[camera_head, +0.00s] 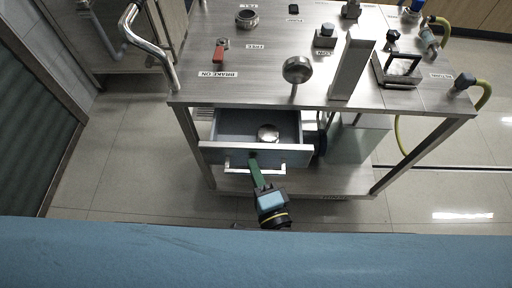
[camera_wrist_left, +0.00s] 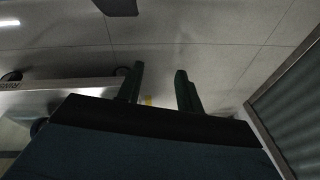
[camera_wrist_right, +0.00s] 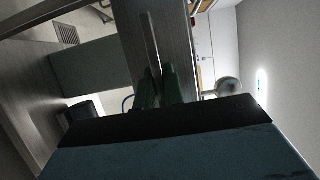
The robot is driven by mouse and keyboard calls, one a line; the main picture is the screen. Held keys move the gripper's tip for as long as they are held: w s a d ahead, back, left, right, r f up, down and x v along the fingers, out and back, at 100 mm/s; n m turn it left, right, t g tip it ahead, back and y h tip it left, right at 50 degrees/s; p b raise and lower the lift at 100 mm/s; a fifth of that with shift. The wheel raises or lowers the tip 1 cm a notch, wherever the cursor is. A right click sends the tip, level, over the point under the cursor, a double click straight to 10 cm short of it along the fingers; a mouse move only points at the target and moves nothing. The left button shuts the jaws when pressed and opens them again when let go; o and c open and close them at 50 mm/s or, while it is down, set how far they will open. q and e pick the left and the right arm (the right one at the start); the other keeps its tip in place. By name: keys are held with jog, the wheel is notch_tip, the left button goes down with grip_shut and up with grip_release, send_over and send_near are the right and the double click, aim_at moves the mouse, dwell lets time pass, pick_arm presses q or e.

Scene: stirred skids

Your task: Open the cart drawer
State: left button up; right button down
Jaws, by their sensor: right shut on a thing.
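The cart drawer (camera_head: 222,153) stands pulled out from under the left part of the steel cart top (camera_head: 265,88). A round metal object (camera_head: 268,132) lies inside it. The drawer's white bar handle (camera_head: 292,167) runs along its front. My right gripper (camera_head: 254,162) is at the handle, its green fingers shut on it. In the right wrist view the fingers (camera_wrist_right: 157,88) are close together around the bar (camera_wrist_right: 150,45). My left gripper (camera_wrist_left: 160,85) shows only in the left wrist view, its fingers apart with nothing between them, over the floor.
The cart top carries a red brake lever (camera_head: 219,52), a round gauge (camera_head: 297,69), an upright metal post (camera_head: 352,66) and several small fittings. A yellow-green hose (camera_head: 399,137) hangs at the right. Tiled floor (camera_head: 110,170) is free left of the cart.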

jog(key=s, duration=0.3)
pick_arm(q)
jog(key=shift+f, duration=0.45)
pick_arm(e)
jog(key=shift+w, duration=0.15)
jog(key=c, duration=1.5)
grip_release()
pick_arm(q)
jog(key=shift+s, duration=0.1)
